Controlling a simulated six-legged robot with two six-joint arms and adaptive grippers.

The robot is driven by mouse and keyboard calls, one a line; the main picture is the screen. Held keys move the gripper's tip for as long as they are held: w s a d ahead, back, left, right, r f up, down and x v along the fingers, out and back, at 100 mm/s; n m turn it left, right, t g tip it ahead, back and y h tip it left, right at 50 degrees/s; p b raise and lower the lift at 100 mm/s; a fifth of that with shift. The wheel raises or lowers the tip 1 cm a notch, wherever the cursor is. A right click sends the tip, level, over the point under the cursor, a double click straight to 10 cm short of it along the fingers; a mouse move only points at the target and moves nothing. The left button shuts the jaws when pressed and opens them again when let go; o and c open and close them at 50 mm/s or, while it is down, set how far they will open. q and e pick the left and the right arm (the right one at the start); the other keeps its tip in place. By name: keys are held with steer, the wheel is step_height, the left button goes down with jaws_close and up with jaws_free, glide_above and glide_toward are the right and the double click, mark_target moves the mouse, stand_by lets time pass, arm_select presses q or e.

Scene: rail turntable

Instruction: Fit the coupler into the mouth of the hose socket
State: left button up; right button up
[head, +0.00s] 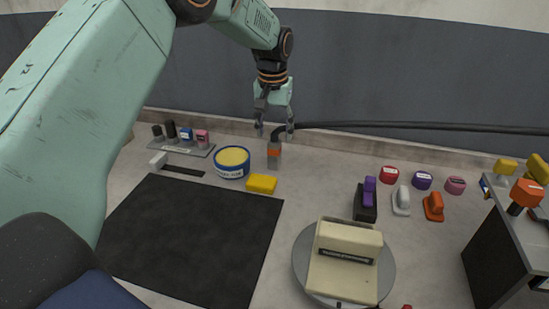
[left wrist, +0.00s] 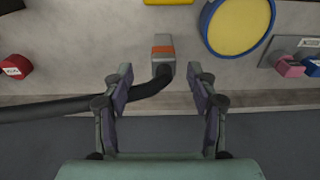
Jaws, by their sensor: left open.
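The coupler (head: 274,154) is a small grey block with an orange band, on the end of a black hose (head: 400,125). It lies on the table near the back wall. In the left wrist view the coupler (left wrist: 163,48) points away from the fingers, and the hose (left wrist: 60,107) bends off to the left. My left gripper (head: 275,130) is open and empty, pointing down above the hose end. In the left wrist view the coupler shows just beyond the gap between its fingertips (left wrist: 160,75). I cannot identify the hose socket. My right gripper is out of view.
A blue tin with yellow contents (head: 232,161) and a yellow block (head: 261,184) stand close to the coupler. A beige housing (head: 345,262) sits on a round grey turntable (head: 301,262). Coloured caps and handles stand at right. A black mat (head: 190,235) lies clear at left.

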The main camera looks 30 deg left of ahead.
mark_target(274, 141)
arm_select(q)
steer(key=shift+w, duration=0.3)
step_height(274, 141, down, 2)
steer(key=shift+a+f, duration=0.15)
steer(key=shift+f, duration=0.05)
steer(key=f, duration=0.3)
steer(key=w+f, duration=0.1)
steer(key=f, duration=0.1)
steer(key=shift+a, duration=0.3)
steer(key=shift+c, duration=0.6)
jaws_close()
